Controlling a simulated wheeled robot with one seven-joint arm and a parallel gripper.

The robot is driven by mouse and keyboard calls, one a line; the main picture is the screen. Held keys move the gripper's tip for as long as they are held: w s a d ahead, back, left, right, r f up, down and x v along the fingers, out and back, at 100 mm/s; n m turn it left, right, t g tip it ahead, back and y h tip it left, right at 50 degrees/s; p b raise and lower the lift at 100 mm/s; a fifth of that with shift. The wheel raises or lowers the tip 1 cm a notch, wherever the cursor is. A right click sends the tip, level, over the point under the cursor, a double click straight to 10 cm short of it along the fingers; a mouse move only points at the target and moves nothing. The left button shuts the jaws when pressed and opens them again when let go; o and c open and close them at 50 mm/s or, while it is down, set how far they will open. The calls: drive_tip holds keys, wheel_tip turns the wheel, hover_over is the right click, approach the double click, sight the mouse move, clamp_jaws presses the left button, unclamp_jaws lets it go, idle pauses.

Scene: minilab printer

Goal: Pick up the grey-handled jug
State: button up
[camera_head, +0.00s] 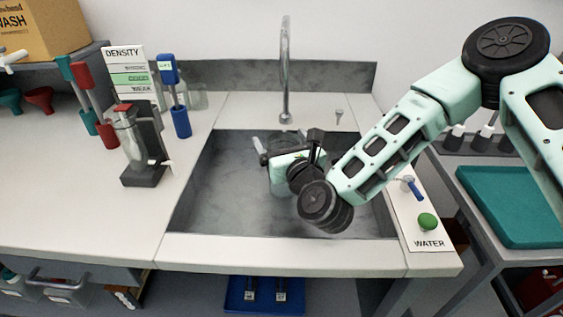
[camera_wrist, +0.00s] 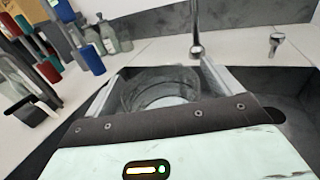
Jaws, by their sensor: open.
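A clear, round-rimmed vessel, apparently the jug (camera_wrist: 160,92), stands in the sink. In the wrist view it lies between and just beyond my gripper's (camera_wrist: 158,76) two fingers, and the gripper body hides its near lower part. In the head view only a little of the jug (camera_head: 277,143) shows behind my gripper (camera_head: 287,144). My gripper is open, over the sink, with its fingers reaching toward the jug from the near side. I cannot make out the grey handle, nor whether the fingers touch the glass.
The sink (camera_head: 215,200) has raised walls and a tall tap (camera_head: 285,75) at its back. On the left counter stand a glass vessel in a dark stand (camera_head: 143,150), a density sign (camera_head: 125,70) and coloured tools. A green WATER button (camera_head: 427,221) is at right.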

drive_tip(key=c, duration=1.8)
drive_tip(key=shift+r, duration=0.15)
